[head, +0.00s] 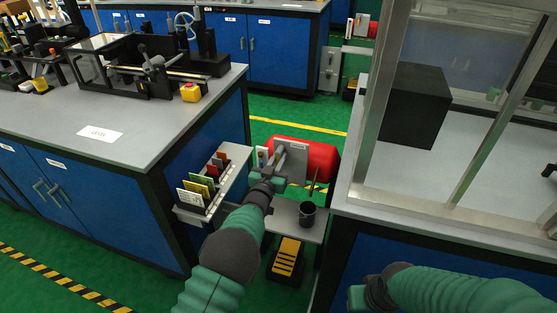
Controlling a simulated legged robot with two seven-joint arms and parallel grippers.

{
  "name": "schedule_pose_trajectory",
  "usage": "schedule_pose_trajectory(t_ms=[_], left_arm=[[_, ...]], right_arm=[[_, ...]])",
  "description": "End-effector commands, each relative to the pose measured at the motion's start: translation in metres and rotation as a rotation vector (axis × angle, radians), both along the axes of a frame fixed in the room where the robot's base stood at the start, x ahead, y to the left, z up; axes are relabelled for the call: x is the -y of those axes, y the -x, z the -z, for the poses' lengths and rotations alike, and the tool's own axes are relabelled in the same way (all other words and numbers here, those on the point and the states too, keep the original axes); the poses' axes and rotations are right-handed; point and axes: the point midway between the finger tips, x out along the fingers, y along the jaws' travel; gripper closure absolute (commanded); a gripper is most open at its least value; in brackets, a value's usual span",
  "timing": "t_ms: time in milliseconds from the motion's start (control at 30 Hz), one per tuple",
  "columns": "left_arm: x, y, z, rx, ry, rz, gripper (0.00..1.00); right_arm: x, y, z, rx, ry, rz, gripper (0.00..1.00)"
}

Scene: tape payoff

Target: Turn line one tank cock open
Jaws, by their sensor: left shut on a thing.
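A red tank (321,159) lies on its side in the gap between the blue bench and the glazed station. A grey plate (291,160) stands in front of it. My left arm reaches forward from the bottom middle. My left gripper (281,157) is at the tank's near side by the grey plate, shut on what appears to be the tank cock. The jaws and arm hide most of the cock, so I cannot tell how far its handle is turned. My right gripper (362,294) is low at the bottom right, far from the tank; its jaws are unclear.
A rack of coloured cards (207,181) hangs on the bench side, left of my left arm. A dark cup (307,214) stands on a small grey shelf, right of the arm. A yellow-striped pedal (287,256) is below. The glazed station's frame (375,110) bounds the right.

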Motion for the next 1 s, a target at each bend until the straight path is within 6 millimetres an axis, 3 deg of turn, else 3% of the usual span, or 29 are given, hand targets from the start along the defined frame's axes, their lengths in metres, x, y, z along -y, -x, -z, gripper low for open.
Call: schedule_pose_trajectory(t_ms=[367,1000], left_arm=[[0.004,0.002,0.001,-0.054,0.154,0.000,1.00],[0.016,0.006,-0.004,-0.239,0.719,-0.003,1.00]], right_arm=[[0.000,0.000,-0.003,0.000,0.000,0.000,0.64],[0.000,0.000,-0.004,0.000,0.000,0.000,0.64]])
